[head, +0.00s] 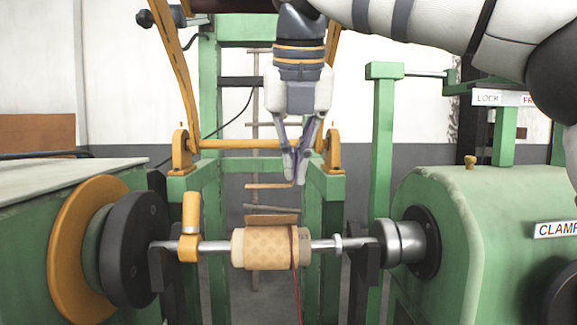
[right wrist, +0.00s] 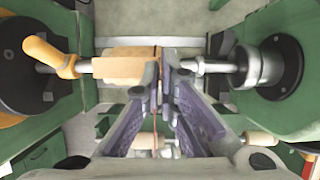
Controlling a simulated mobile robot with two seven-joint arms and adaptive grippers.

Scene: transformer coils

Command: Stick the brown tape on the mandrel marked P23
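The mandrel (head: 265,247) is a tan, patterned cylinder on a horizontal steel shaft, with "23" partly readable at its right end. It also shows in the right wrist view (right wrist: 118,68). A dark red wire (head: 295,250) goes round its right part and hangs down. A flat brown strip (head: 272,219) stands out along its upper back edge; I cannot tell whether this is the tape. My right gripper (head: 296,179) points down above the mandrel's right part, apart from it. My left gripper is out of view.
A yellow handle (head: 190,215) rises from the shaft left of the mandrel. A dark disc (head: 135,249) and the steel chuck (head: 405,242) flank the shaft. A yellow bar (head: 250,144) crosses the green frame behind. The green housing (head: 465,220) fills the right.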

